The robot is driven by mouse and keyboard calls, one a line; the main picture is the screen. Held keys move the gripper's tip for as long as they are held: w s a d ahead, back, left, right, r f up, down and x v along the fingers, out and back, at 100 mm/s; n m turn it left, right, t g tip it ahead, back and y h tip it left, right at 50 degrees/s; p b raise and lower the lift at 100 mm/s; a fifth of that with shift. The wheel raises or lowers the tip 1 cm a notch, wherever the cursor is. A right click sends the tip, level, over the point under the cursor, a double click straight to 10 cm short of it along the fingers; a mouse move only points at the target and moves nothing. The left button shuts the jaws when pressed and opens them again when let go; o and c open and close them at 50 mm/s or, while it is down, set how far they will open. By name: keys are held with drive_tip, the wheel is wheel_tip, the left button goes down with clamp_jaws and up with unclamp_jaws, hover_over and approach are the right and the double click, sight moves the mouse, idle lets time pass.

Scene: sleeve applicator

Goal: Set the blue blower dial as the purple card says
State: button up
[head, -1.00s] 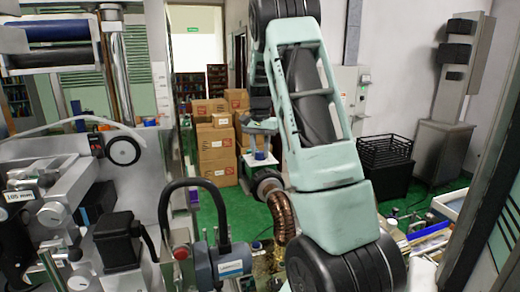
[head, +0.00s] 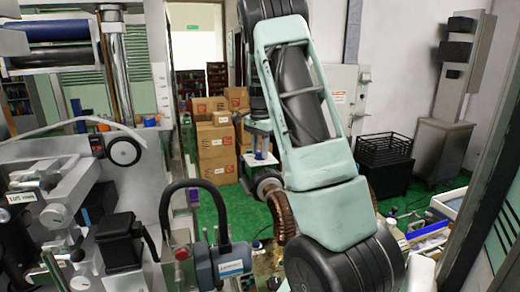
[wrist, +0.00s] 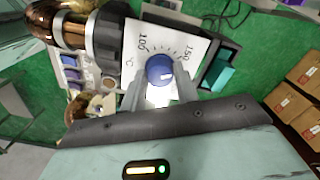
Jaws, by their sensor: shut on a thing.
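The blue dial (wrist: 159,69) sits on a white scale plate (wrist: 187,40) in the wrist view. Tick marks ring it, with "100" at upper left, "150" at upper right and "°C" at left. A pale mark on the dial's face points roughly right in the picture. My gripper (wrist: 159,92) is shut on the dial, a finger on each side of its lower part. The exact reading is too small to tell. I cannot make out a readable purple card in either view.
A dark cylinder with a copper-brown barrel (wrist: 68,30) lies beside the scale plate. A dark tray with a teal block (wrist: 224,77) is to its right. In the head view, a blue-grey motor (head: 222,265) and black hose (head: 178,188) stand left of my arm; cardboard boxes (head: 215,140) stand behind.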

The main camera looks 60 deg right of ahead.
sight(260, 152)
drive_tip(key=shift+d+r, duration=0.1)
drive_tip(key=o, duration=1)
wheel_tip(260, 152, up, 17)
drive_tip(key=b, duration=0.4)
drive_tip(key=shift+r, duration=0.15)
